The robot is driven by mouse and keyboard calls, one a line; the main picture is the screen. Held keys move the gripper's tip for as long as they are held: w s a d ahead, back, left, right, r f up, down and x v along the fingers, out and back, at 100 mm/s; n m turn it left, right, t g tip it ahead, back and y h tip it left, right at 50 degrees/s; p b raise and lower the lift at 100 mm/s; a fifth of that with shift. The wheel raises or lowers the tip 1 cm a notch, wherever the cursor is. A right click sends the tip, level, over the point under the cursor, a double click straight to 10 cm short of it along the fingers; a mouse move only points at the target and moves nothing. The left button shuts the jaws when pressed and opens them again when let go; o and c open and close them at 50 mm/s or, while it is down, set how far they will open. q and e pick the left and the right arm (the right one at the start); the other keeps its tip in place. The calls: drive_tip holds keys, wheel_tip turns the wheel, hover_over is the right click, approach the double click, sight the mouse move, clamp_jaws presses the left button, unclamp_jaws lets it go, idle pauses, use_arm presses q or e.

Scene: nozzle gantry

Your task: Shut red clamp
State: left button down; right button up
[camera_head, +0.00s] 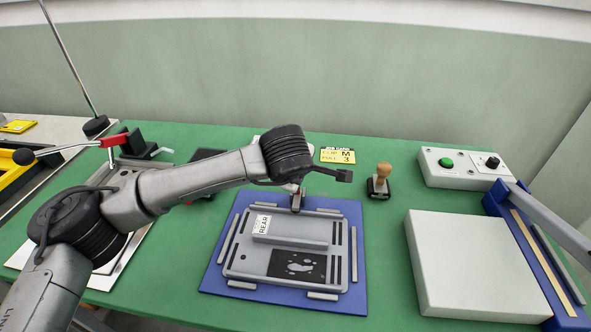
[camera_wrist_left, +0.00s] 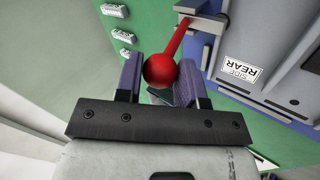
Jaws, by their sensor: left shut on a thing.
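In the left wrist view, the red ball knob (camera_wrist_left: 160,70) of the clamp sits between the two fingers of my left gripper (camera_wrist_left: 160,82), which is shut on it. A red lever (camera_wrist_left: 176,40) runs from the knob up to a grey metal bracket (camera_wrist_left: 208,22) at the edge of the grey fixture plate (camera_wrist_left: 258,55). In the head view, my left wrist hides the knob, lever and fingers; a small metal part (camera_head: 297,199) shows just below it, at the plate's back edge. My right gripper is in neither view.
The grey fixture labelled REAR (camera_head: 290,232) lies on a blue base (camera_head: 357,270). A stamp (camera_head: 379,180) and a yellow card (camera_head: 338,156) are behind it. A button box (camera_head: 460,165) and pale block (camera_head: 470,265) stand right.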

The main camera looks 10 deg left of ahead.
use_arm(q)
drive_tip(key=shift+s+f, duration=0.1)
drive_tip(key=shift+f, duration=0.35)
drive_tip(key=c, duration=1)
unclamp_jaws()
drive_tip(key=shift+c, duration=0.2)
drive_tip(key=o, duration=0.3)
drive_tip(key=shift+s, duration=0.2)
drive_tip(key=shift+r, duration=0.1)
drive_tip(key=shift+r, duration=0.1)
drive_tip(key=shift+r, duration=0.25)
drive_tip(key=p+v, duration=0.3)
drive_tip(key=v, duration=1)
drive_tip(key=shift+s, duration=0.15)
